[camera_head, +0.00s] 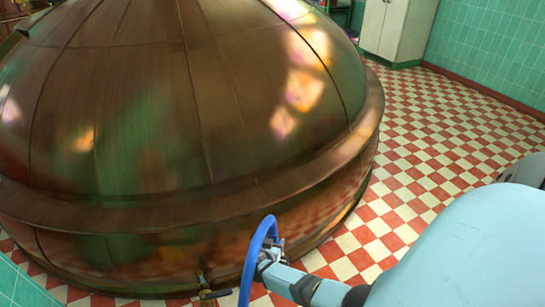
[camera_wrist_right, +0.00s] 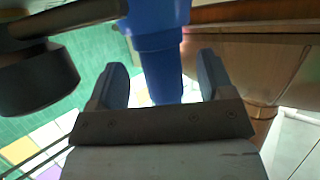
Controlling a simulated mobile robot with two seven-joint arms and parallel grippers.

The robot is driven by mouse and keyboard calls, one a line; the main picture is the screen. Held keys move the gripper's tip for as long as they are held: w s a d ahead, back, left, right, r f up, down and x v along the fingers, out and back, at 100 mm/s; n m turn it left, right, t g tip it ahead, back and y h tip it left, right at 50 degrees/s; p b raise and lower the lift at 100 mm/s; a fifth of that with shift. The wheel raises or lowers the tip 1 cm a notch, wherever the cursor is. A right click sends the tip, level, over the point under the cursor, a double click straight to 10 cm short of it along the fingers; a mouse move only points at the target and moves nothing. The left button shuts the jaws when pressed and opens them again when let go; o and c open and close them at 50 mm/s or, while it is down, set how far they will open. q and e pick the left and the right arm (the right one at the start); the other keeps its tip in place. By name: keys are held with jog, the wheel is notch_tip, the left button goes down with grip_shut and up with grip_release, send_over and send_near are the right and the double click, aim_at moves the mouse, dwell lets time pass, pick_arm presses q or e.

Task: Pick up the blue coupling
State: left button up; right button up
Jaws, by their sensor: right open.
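The blue coupling (camera_wrist_right: 158,40) shows in the right wrist view as a smooth blue stepped cylinder, wider at the top. Its narrower lower part lies between the two dark fingers of my right gripper (camera_wrist_right: 165,85), with a visible gap on each side. In the head view a curved blue hose (camera_head: 249,262) arches beside my right gripper (camera_head: 274,244), in front of the copper kettle's base; the coupling itself is hard to make out there. My right gripper is open. My left gripper is not in view.
The large copper kettle (camera_head: 150,110) fills the left. A small tap (camera_head: 213,294) with a dark handle sticks out low on it. A dark rounded part (camera_wrist_right: 40,80) hangs at the left in the wrist view. Red and white checkered floor (camera_head: 430,150) is open on the right.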

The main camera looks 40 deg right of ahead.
jog(key=x, duration=0.1)
jog(key=b+x, duration=0.1)
jog(key=shift+w+d+f, duration=0.1)
jog(key=shift+f, duration=0.25)
jog(key=shift+w+d, duration=0.1)
jog(key=shift+d, duration=0.1)
jog(key=shift+r, duration=0.15)
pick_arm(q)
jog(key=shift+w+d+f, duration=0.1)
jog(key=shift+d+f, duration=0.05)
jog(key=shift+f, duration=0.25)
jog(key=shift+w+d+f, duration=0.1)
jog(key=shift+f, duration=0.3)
pick_arm(e)
jog(key=c, duration=0.9)
jog(key=shift+r, duration=0.15)
jog(key=shift+c, duration=0.2)
pick_arm(q)
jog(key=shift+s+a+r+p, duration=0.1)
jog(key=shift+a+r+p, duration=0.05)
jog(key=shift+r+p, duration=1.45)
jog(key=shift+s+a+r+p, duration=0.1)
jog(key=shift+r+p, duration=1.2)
jog(key=shift+p, duration=0.45)
pick_arm(e)
notch_tip(320, 180, up, 20)
